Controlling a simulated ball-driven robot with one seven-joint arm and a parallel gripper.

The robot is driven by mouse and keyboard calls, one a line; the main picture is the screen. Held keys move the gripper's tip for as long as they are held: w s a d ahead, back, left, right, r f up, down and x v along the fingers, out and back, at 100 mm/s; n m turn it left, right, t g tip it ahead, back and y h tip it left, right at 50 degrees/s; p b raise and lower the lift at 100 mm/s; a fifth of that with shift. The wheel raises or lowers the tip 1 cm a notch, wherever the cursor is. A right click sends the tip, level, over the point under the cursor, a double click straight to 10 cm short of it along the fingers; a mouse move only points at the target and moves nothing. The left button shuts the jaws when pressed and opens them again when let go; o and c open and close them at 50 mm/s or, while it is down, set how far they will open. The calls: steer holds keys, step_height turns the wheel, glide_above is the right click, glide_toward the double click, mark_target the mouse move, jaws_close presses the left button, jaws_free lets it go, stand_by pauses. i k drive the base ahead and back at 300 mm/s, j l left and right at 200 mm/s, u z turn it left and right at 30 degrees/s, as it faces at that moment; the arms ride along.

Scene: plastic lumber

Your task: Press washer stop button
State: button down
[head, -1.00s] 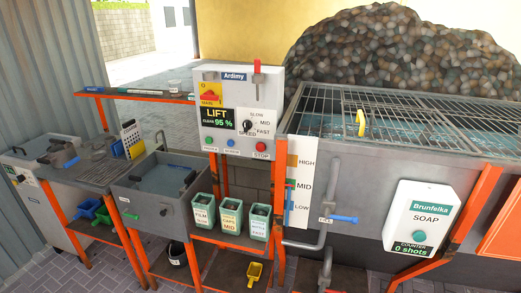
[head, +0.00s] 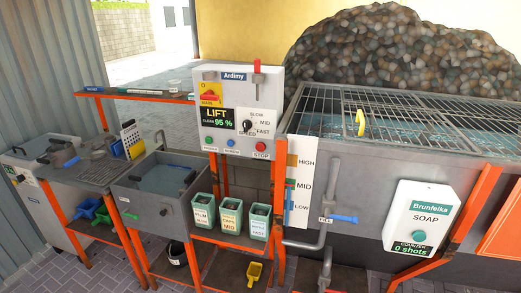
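The washer control panel (head: 272,103) is a light grey box labelled Ardimy, mounted on an orange frame near the middle of the head view. The red stop button (head: 260,146) is at its lower right, above a label. A green button (head: 209,140) and a blue button (head: 231,143) sit to its left. The display (head: 219,118) reads LIFT, CLEAN 95 %. A speed knob (head: 247,126) and a red and yellow main switch (head: 209,97) are also on the panel. My gripper is not in view.
The washer tank (head: 345,165) with a metal grate and a yellow handle (head: 361,122) stands to the right. A Brunfelka soap dispenser (head: 424,216) hangs on its front. Three labelled bins (head: 231,219) stand below the panel. A sink (head: 158,190) is at left.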

mark_target(259, 147)
steer(key=i+j+z, duration=0.15)
steer(key=i+j, duration=0.15)
steer(key=i, duration=0.3)
steer(key=i+j+z, duration=0.2)
steer(key=i+j, duration=0.2)
steer(key=i, duration=0.25)
steer(key=i+j+z, duration=0.15)
steer(key=i+j, duration=0.35)
steer(key=i, duration=0.05)
